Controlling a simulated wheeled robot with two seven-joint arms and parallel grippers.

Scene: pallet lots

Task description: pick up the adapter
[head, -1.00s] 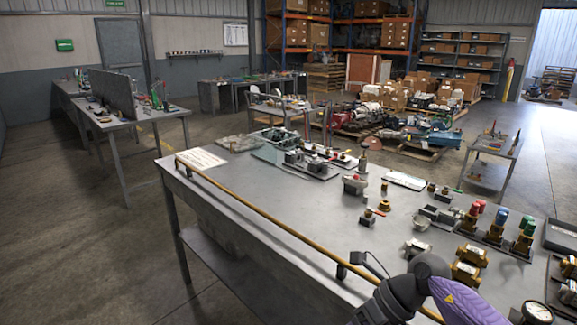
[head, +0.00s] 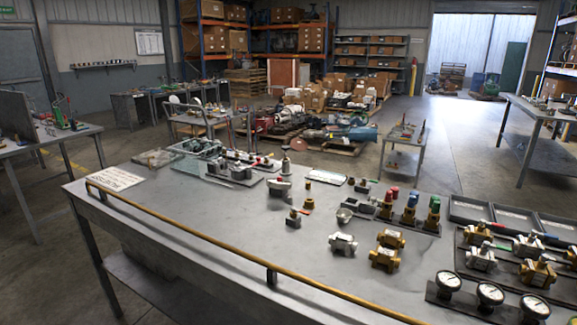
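The grey workbench (head: 230,225) carries many fittings, and I cannot tell for certain which one is the adapter. A small brass fitting (head: 309,204) stands near the middle of the bench, with a small valve (head: 293,219) with a red part in front of it. A silver valve body (head: 343,243) lies nearer to me. Two brass blocks, a rear one (head: 391,239) and a front one (head: 384,258), lie to its right. Neither of my grippers is in view.
A yellow rail (head: 210,234) runs along the bench's near edge. Valves with coloured caps (head: 409,207) stand on a dark plate. Gauges (head: 490,294) and a tray of valves (head: 507,262) fill the right end. The bench's left-middle surface is bare.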

